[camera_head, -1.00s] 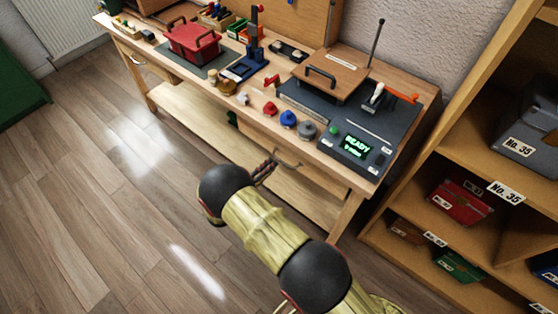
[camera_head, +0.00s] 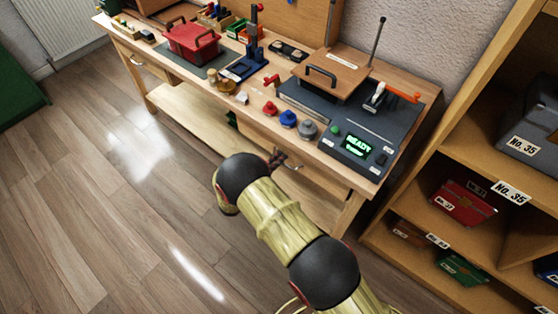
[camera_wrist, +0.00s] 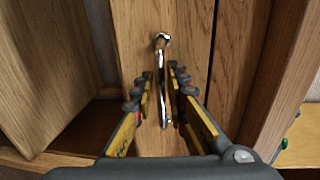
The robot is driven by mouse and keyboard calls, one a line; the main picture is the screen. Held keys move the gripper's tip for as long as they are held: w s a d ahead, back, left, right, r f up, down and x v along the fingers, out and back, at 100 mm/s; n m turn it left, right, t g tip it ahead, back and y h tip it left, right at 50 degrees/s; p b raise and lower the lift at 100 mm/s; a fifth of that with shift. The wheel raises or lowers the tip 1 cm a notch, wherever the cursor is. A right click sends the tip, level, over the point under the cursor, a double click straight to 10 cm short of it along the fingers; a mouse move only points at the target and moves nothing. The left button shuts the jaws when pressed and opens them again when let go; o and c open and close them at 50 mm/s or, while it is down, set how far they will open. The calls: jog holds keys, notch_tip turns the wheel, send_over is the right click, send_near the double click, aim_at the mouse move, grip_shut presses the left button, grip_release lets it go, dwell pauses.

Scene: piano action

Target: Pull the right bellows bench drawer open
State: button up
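The right bench drawer (camera_head: 322,178) is under the bench top at its right end, and its front looks flush with the bench. Its curved metal handle (camera_wrist: 161,60) runs upright in the wrist view, against the wooden drawer front (camera_wrist: 188,25). My gripper (camera_wrist: 160,74) is open, with one finger on each side of the handle and small gaps showing between. In the head view my gripper (camera_head: 276,158) is at the drawer front and hides part of the handle.
The workbench top (camera_head: 225,100) holds a red toolbox (camera_head: 191,42), coloured knobs and a dark console (camera_head: 370,125) reading READY. A wooden shelf unit (camera_head: 450,150) with labelled boxes stands close on the right. The floor (camera_head: 100,200) in front of the bench is clear.

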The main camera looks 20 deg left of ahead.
grip_shut()
dwell(0.5)
